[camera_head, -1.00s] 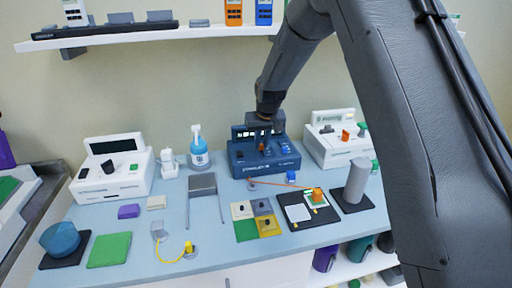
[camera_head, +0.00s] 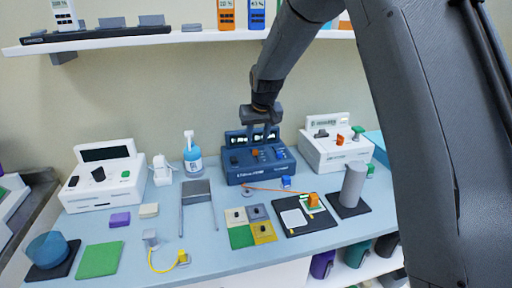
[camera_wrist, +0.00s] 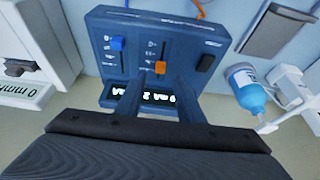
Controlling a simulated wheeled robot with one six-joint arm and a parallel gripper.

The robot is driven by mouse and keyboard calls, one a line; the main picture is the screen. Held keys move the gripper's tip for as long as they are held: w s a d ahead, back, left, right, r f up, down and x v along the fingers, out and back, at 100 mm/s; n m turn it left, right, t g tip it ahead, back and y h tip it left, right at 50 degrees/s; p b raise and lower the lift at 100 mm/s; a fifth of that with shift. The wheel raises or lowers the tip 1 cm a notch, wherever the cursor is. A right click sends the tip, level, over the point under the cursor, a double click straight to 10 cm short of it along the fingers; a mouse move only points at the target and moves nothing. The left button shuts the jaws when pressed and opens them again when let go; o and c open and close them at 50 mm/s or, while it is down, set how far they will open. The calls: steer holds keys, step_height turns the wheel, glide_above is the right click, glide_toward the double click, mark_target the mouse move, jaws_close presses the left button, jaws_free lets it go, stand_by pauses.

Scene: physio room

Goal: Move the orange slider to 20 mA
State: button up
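The orange slider (camera_head: 255,152) is a small knob on the sloped front of a dark blue device (camera_head: 235,177). In the wrist view the orange slider (camera_wrist: 160,67) sits in a slot with scale marks, too small to read surely. My gripper (camera_head: 262,138) is above and behind the knob. In the wrist view its two fingers (camera_wrist: 160,88) are apart, one on each side of the slider's line, with nothing held. The lit display (camera_wrist: 158,97) shows upside down between the fingers; an mA reading is partly hidden.
A blue slider (camera_wrist: 117,44) and a dark switch (camera_wrist: 205,63) flank the orange one. White devices stand at left (camera_head: 102,183) and right (camera_head: 330,155). A blue bottle (camera_head: 192,160) stands left of the blue device. An orange cable lies in front.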

steer(key=shift+v, duration=1.35)
steer(key=s+d+f+g, duration=0.1)
steer(key=s+d, duration=0.3)
steer(key=s, duration=0.7)
steer(key=s+d+f+m+g, duration=0.1)
steer(key=s+d+f, duration=0.2)
steer(key=s, duration=0.9)
steer(key=s+d+f+m+g+h, duration=0.1)
steer(key=s+d+f, duration=0.1)
steer(key=s+d, duration=0.5)
steer(key=s, duration=0.5)
steer(key=shift+d+f, duration=0.2)
steer(key=shift+f, duration=0.15)
steer(key=shift+w, duration=0.1)
